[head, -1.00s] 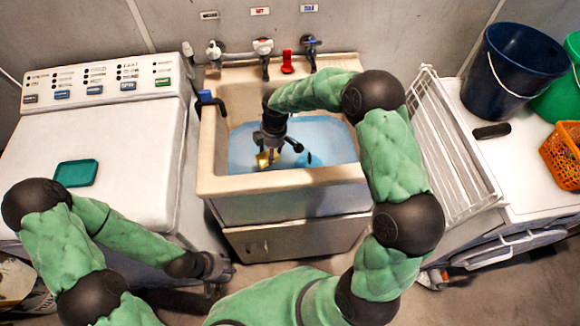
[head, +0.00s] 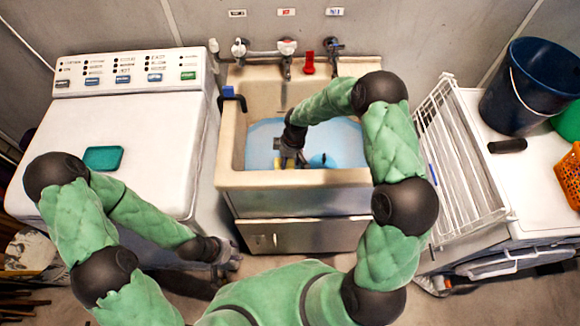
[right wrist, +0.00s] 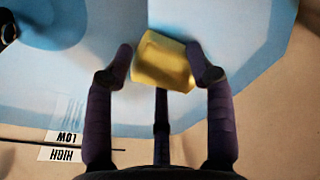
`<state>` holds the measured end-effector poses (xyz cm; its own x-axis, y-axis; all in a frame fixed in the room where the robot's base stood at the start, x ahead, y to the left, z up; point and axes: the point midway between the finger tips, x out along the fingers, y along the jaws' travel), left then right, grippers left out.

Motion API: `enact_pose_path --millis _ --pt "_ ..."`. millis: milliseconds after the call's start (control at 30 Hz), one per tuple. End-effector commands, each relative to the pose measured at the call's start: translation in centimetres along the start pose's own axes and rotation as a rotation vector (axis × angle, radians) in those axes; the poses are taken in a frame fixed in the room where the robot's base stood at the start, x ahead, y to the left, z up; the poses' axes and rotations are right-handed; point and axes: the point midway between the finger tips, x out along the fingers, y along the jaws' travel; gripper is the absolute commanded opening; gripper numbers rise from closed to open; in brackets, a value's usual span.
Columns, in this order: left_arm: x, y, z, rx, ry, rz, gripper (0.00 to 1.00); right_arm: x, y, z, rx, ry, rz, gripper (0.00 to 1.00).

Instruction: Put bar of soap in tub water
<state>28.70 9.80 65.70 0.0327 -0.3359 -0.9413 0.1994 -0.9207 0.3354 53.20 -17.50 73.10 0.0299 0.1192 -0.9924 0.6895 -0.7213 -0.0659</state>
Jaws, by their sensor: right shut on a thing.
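The yellow bar of soap (right wrist: 163,62) is between the two fingertips of my right gripper (right wrist: 161,62) in the right wrist view. The gripper is shut on it, with pale blue water behind. In the head view my right gripper (head: 290,162) reaches down into the beige tub (head: 230,150), low over the blue water (head: 345,150). The soap is mostly hidden there. I cannot tell whether it touches the water. My left gripper (head: 230,262) hangs in front of the white washer, away from the tub; its fingers are too small to read.
The tub's front rim (head: 300,179) is close to the right gripper. A blue object (head: 320,160) is in the water beside it. A white rack (head: 450,150) stands right of the tub. A green tray (head: 103,159) lies on the washer (head: 150,130).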

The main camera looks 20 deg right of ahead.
Motion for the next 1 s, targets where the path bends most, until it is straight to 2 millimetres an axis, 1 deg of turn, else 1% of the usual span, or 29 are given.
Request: enact_pose_path --millis 33,167,300,367,633,767,800,867,1000 --pt "0.2 -0.1 0.0 0.0 0.0 0.0 0.4 0.5 0.1 0.0 0.0 0.001 0.001 0.0" --pt "0.5 -0.2 0.0 0.0 0.0 0.0 0.4 1.5 0.2 0.1 -0.001 0.0 0.001 0.0" --pt "1.1 -0.4 -0.1 0.0 0.0 0.0 0.4 3.5 0.3 0.3 -0.001 0.0 0.0 0.0" --pt "1.3 -0.5 -0.1 0.0 0.0 0.0 0.4 4.0 0.3 0.4 -0.001 0.001 0.001 0.0" --pt "1.2 -0.4 -0.1 0.0 0.0 0.0 0.4 4.1 0.4 0.4 -0.001 0.002 0.002 0.0" --pt "1.5 -0.6 -0.1 0.0 0.0 0.0 0.4 4.5 0.4 0.4 -0.001 0.001 0.002 0.0" --pt "1.5 -0.5 -0.1 0.0 0.0 0.0 0.4 4.4 0.3 0.4 -0.001 0.001 0.002 0.63" --pt "1.4 -0.5 -0.1 0.0 0.0 0.0 0.4 4.4 0.3 0.4 -0.001 0.001 0.002 0.78" --pt "1.4 -0.5 -0.1 0.0 0.0 0.0 0.4 4.4 0.4 0.4 -0.001 0.001 0.002 0.78"
